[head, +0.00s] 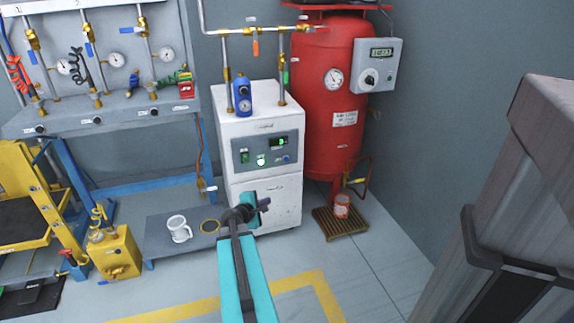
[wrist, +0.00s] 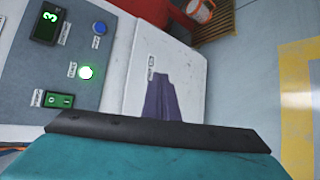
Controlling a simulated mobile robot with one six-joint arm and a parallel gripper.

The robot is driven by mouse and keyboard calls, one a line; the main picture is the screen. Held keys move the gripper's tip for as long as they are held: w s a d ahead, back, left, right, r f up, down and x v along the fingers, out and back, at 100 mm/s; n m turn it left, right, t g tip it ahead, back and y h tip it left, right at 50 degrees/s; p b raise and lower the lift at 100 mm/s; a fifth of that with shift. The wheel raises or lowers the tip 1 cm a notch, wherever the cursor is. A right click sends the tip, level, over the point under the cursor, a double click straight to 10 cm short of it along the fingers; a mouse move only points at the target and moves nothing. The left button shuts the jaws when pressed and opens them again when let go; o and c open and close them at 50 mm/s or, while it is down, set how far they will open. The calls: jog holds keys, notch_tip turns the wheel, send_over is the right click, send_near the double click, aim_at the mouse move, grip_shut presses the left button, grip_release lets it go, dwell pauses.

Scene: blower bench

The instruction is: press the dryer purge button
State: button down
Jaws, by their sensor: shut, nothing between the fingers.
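The dryer is a white cabinet (head: 262,128) in the middle of the head view. Its grey control panel (head: 268,148) carries a display, a green rocker switch (head: 244,157), a green-lit round light or button (head: 261,160) and a blue button (head: 287,159). In the wrist view the panel appears turned, with the blue button (wrist: 100,28) and the lit one (wrist: 86,72) at upper left. Their labels are too small to read, so I cannot tell which is purge. My gripper (head: 262,203) is shut and empty, in front of the cabinet's lower front, below the panel.
A red tank (head: 335,100) stands right of the dryer, with a can (head: 342,205) on a slatted wooden platform. A low grey shelf (head: 165,240) at left holds a white mug (head: 179,229). A yellow unit (head: 115,255) stands further left. Open floor lies in front.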

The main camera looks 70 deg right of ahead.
aim_at(286, 159)
jog(key=s+d+r+n+g+h+b, duration=0.1)
jog(key=s+d+r+h, duration=0.1)
jog(key=s+d+r, duration=0.6)
jog(key=shift+s+d+n+h+b, duration=0.3)
jog(key=shift+s+d+b, duration=0.05)
jog(key=shift+d, duration=0.05)
jog(key=shift+w+d, duration=0.1)
jog(key=w+d+p, duration=0.1)
jog(key=w+d, duration=0.4)
jog(key=d, duration=0.1)
jog(key=shift+w+d, duration=0.2)
jog(key=shift+d, duration=0.05)
jog(key=shift+w+d, duration=0.15)
jog(key=shift+d, duration=0.05)
dwell(2.1)
jog(key=shift+w+d, duration=0.15)
